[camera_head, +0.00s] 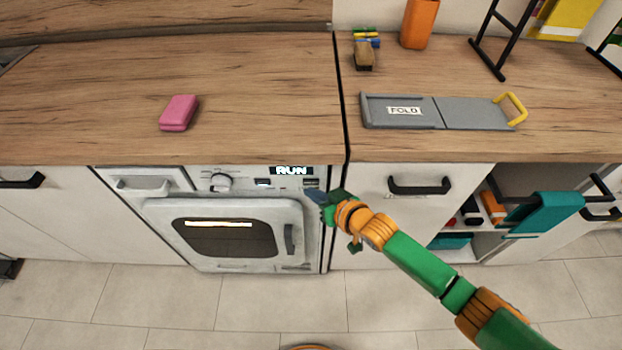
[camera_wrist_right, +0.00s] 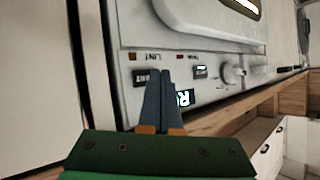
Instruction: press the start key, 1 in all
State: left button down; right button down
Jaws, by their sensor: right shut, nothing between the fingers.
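A white front-loading machine (camera_head: 225,228) is built in under the counter. Its panel has a round knob (camera_head: 221,182), a lit display reading RUN (camera_head: 291,170), a small key with a lit face (camera_head: 263,182) and a dark key (camera_head: 311,183). The key labels are too small to tell which is start. My right gripper (camera_head: 317,196) is shut and empty at the panel's right end, just below the dark key. In the right wrist view the closed fingertips (camera_wrist_right: 160,72) lie between the dark key (camera_wrist_right: 140,77) and the lit key (camera_wrist_right: 200,72); contact cannot be told. My left gripper is not in view.
A pink block (camera_head: 179,112) lies on the wooden counter above the machine. A grey folding board (camera_head: 470,113) marked FOLD lies on the right counter. A drawer handle (camera_head: 419,186) and open shelves with a teal cloth (camera_head: 548,212) are right of the machine.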

jog(key=s+p, duration=0.4)
jog(key=s, duration=0.1)
dwell(0.4)
dwell(0.5)
